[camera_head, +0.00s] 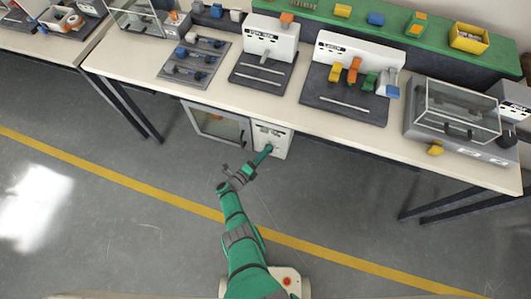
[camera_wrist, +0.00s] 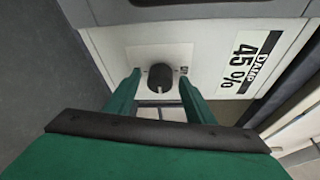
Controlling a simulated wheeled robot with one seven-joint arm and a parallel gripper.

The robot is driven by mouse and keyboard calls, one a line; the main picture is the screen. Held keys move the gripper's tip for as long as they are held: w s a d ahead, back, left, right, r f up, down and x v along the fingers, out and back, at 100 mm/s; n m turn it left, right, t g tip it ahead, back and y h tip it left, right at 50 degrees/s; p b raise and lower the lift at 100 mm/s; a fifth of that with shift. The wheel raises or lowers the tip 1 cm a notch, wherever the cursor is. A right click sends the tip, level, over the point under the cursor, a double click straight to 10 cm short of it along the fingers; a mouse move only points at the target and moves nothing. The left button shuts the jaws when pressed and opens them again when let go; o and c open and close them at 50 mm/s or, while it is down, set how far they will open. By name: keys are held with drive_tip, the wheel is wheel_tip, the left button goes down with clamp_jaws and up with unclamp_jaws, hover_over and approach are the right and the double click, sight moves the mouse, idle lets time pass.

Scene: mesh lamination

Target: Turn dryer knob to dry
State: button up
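The dryer (camera_head: 272,138) stands under the table, with its white control panel to the right of a glass-fronted door (camera_head: 222,124). In the wrist view the dark round knob (camera_wrist: 160,76) sits on a pale plate, and a small light mark shows on its lower part. A label (camera_wrist: 245,62) reading "DAMP 45%" is to the right of the knob. My gripper (camera_wrist: 159,80) is open, with one green finger on each side of the knob and visible gaps between. In the head view my gripper (camera_head: 265,152) is at the panel and hides part of it.
The long table (camera_head: 160,50) above holds several stations and a lidded clear box (camera_head: 458,110). A yellow knob (camera_head: 436,148) is below that box. Table legs (camera_head: 132,108) stand left and right. The floor before the dryer is clear.

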drive_tip(key=f+v, duration=0.1)
drive_tip(key=v, duration=1)
drive_tip(key=shift+r, duration=0.5)
drive_tip(key=shift+d, duration=0.25)
drive_tip(key=s+d+r+n+t+y, duration=0.5)
drive_tip(key=s+d+r+n+y, duration=0.2)
drive_tip(key=s+r+n, duration=0.4)
drive_tip(key=s+r+n+g+y, duration=0.2)
drive_tip(key=s+r+n+y, duration=0.2)
drive_tip(key=s+r+n, duration=1.3)
wheel_tip(320, 180, up, 7)
drive_tip(key=shift+s+d+f+g, duration=0.15)
drive_tip(key=shift+s+g, duration=0.25)
drive_tip(key=shift+s, duration=0.65)
